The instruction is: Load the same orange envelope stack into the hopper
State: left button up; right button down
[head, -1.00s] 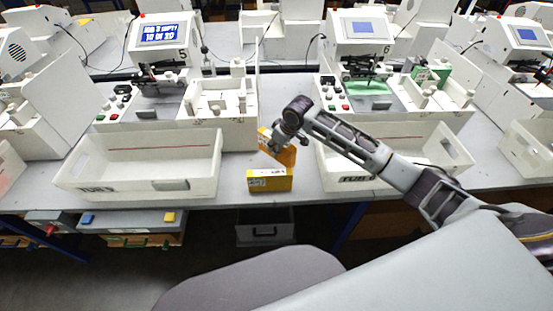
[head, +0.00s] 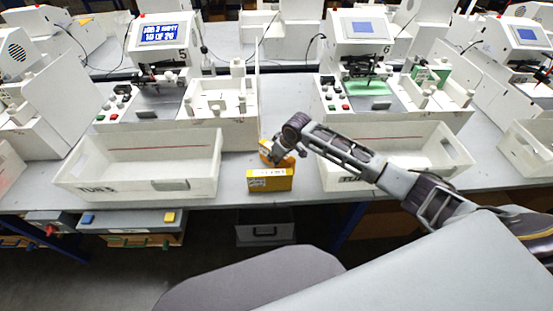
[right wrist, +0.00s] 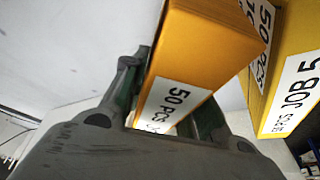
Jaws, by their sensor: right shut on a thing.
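My right gripper (head: 284,150) is low over the table between the two white bins. It is shut on an orange envelope stack (head: 265,149), which is mostly hidden by the gripper in the head view. In the right wrist view, the held stack (right wrist: 205,50) is between the fingers (right wrist: 165,108), with a white "50 PCS" label. The white hopper (head: 222,103) of machine 5 looks empty. My left gripper is out of view.
A white bin (head: 140,165) stands left of the stacks, and another bin (head: 400,150) is behind my right arm. Machine 5's screen (head: 159,33) is lit blue. Machine 6 (head: 365,70) stands to the right. Bare table lies between the machines.

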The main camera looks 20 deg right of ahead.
jog(key=shift+f, duration=0.5)
jog(key=shift+f, duration=0.15)
jog(key=c, duration=1.1)
grip_release()
jog(key=shift+v, duration=6.15)
jog(key=shift+o, duration=0.3)
